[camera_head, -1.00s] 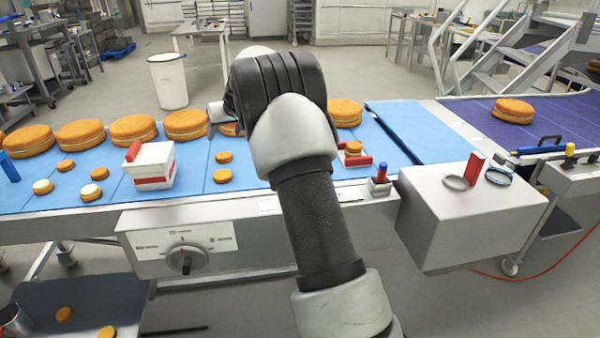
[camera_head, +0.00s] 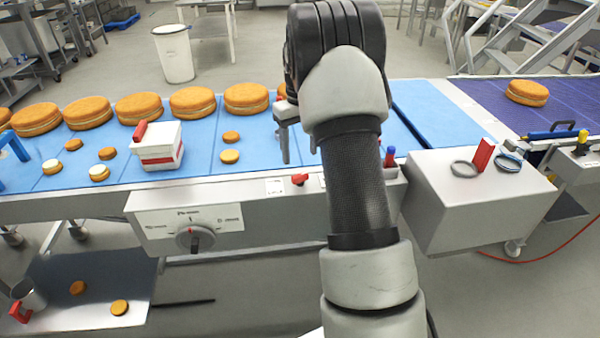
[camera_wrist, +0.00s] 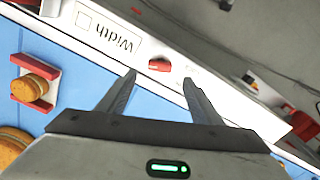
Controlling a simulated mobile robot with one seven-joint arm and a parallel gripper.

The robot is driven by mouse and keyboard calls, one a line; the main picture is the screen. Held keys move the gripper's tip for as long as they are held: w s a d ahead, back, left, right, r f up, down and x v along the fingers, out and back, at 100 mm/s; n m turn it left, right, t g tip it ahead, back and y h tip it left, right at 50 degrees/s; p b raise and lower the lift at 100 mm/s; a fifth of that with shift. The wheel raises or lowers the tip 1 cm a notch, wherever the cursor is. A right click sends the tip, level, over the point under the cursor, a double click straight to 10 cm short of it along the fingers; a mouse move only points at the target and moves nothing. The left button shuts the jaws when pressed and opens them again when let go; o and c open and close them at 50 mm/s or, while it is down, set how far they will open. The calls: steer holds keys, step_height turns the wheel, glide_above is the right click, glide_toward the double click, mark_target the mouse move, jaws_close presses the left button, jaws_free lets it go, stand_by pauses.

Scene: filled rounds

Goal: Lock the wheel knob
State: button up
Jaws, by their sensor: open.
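A small red knob (camera_head: 299,179) sits on the pale front rail of the conveyor. In the wrist view the red knob (camera_wrist: 160,65) is beside a label reading "Width". My gripper (camera_wrist: 160,78) is open and empty, its two fingers apart with the knob in line between and just beyond their tips. In the head view my gripper (camera_head: 297,150) is over the blue belt near the rail, partly hidden by my arm. I cannot tell which one is the wheel knob.
Several filled rounds (camera_head: 194,101) and a white box (camera_head: 157,146) with a red handle lie on the blue belt (camera_head: 205,160). A grey metal box (camera_head: 450,200) with a red block and rings stands at the right. A red-and-blue switch (camera_head: 390,157) is near my arm.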

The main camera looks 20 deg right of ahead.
mark_target(300, 174)
step_height(300, 174, down, 8)
steer(key=shift+c, duration=0.4)
steer(key=c, duration=1)
steer(key=m, duration=0.4)
steer(key=shift+m, duration=0.3)
steer(key=shift+r, duration=0.1)
steer(key=o, duration=1.1)
step_height(300, 174, up, 17)
steer(key=shift+r+p, duration=0.2)
steer(key=shift+p, duration=0.55)
